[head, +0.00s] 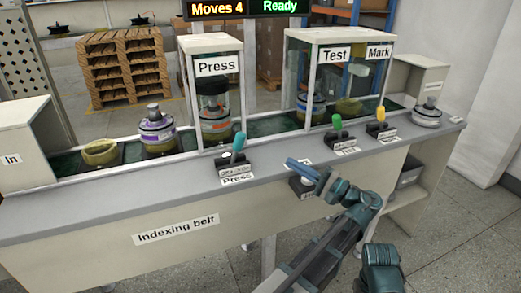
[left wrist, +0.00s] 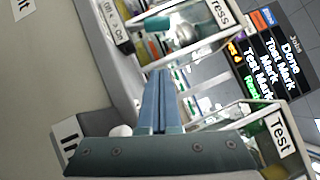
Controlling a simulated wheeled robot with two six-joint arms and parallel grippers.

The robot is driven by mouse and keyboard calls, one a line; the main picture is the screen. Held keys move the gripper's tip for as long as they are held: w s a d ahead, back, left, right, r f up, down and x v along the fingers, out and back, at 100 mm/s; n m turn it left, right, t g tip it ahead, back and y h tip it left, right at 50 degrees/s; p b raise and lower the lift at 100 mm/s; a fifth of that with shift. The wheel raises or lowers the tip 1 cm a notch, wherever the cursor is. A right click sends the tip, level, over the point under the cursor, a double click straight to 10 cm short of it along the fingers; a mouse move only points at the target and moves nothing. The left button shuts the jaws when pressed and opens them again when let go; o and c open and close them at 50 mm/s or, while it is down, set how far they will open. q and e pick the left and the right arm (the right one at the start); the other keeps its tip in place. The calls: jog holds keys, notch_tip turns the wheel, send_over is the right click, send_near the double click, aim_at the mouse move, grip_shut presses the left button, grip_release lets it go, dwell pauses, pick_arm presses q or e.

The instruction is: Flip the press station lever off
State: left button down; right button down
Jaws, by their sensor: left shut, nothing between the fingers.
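The press station lever (head: 238,144) has a teal handle on a dark base above the front "Press" label. Its handle leans slightly right. The handle also shows near the top of the left wrist view (left wrist: 157,23), beside a label reading Off and On. My left gripper (head: 289,162) is shut and empty, to the right of the lever and apart from it. Its blue fingers (left wrist: 160,75) lie together in the left wrist view, with clear space between their tips and the handle. My right gripper is not in view.
A green lever (head: 337,122) and a yellow lever (head: 381,115) stand farther right on the ledge. A white knob (head: 307,181) on a dark base sits partly hidden under my left gripper. The glass press housing (head: 211,66) rises behind the lever. The ledge left of it is clear.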

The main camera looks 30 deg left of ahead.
aim_at(236, 151)
pick_arm(q)
jog(key=p+x, duration=0.2)
jog(key=x, duration=0.8)
jog(key=shift+a+r, duration=0.1)
jog(key=shift+r, duration=0.1)
jog(key=shift+s+a+r+p, duration=0.2)
jog(key=shift+s+a+p, duration=0.05)
jog(key=shift+s+a, duration=0.2)
jog(key=shift+s+a+r+p, duration=0.2)
jog(key=shift+s+a+p, duration=0.1)
jog(key=shift+s, duration=0.2)
jog(key=shift+s+a+r, duration=0.15)
jog(key=shift+s+a, duration=0.15)
jog(key=shift+a, duration=0.2)
